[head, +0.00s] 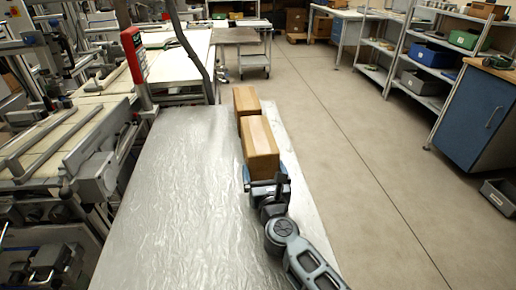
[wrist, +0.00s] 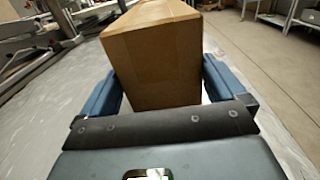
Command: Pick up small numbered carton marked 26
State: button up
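Two brown cartons stand in a row on the wrapped table, and no number is readable on either. The near carton (head: 260,147) is right in front of my gripper (head: 263,174); the far carton (head: 246,101) is just behind it. In the wrist view the near carton (wrist: 158,62) fills the upper middle, with a tape seam on top. My gripper (wrist: 162,92) is open, its blue fingers on either side of the near carton's lower part. Narrow gaps show between the fingers and the carton's sides. The fingertips are partly hidden by the carton.
The table (head: 170,200) has a shiny, wrinkled plastic cover and is bare to the left of the cartons. Its right edge runs close beside them. A red device on a post (head: 134,55) and machinery stand at left. Shelves (head: 440,60) and a blue cabinet (head: 480,115) are off right.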

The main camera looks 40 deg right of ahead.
jog(key=shift+r, duration=0.1)
jog(key=c, duration=1)
